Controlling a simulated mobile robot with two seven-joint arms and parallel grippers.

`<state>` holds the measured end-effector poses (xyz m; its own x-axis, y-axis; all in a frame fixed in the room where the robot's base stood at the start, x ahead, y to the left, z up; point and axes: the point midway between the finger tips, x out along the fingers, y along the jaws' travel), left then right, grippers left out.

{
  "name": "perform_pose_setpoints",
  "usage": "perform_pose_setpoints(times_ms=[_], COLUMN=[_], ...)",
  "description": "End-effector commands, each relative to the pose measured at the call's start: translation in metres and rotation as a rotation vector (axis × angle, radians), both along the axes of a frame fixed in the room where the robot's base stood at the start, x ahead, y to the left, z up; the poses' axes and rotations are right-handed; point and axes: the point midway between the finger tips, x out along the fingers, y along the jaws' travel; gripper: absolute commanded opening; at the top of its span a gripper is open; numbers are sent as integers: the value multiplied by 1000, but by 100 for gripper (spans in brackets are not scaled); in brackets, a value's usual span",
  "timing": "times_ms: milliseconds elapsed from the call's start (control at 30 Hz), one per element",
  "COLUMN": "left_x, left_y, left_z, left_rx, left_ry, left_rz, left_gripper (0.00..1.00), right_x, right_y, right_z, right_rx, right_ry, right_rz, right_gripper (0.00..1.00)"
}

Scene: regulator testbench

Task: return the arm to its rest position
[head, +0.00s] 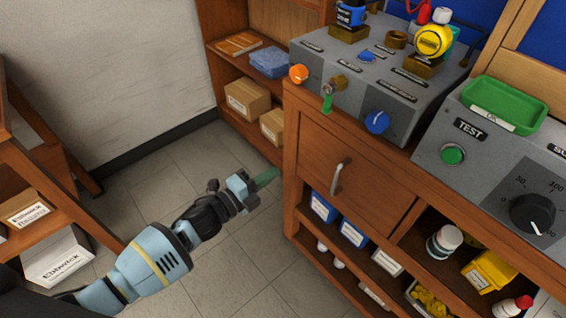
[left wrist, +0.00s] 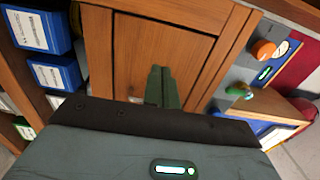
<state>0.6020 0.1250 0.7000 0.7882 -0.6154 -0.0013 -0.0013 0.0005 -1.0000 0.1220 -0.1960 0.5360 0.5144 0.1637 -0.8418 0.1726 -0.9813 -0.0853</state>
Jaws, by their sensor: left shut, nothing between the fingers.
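My left arm comes in from the lower left in the head view. Its gripper (head: 265,179) is over the tiled floor, left of the wooden bench's drawer. Its green fingers are together with nothing between them. In the left wrist view the shut fingers (left wrist: 162,88) show in front of a brown wooden panel (left wrist: 140,45). They look apart from the bench. My right gripper is not in view.
The bench (head: 345,180) has a drawer handle (head: 340,176) and a grey test panel (head: 360,75) with an orange knob (head: 298,73) at its corner. Shelves with boxes (head: 247,98) stand behind. Floor (head: 170,175) between the bench and the left shelf is clear.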

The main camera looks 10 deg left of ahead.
Motion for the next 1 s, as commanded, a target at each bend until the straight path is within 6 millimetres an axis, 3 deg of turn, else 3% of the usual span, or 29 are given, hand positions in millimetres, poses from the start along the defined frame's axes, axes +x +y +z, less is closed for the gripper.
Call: perform_pose_setpoints(times_ms=[200, 767, 867, 1000], left_x=[-21, -30, -47, -91], left_y=[16, 18, 16, 15], left_z=[-1, -5, -20, -55], left_rx=[1, -16, -73, -224], left_ry=[2, 22, 93, 282], left_rz=[0, 5, 34, 119], left_gripper=[0, 0, 0, 0], right_x=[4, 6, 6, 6], right_y=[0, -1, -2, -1], right_z=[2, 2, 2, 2], right_rx=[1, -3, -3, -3], right_ry=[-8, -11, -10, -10], right_rz=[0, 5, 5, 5], right_gripper=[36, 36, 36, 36])
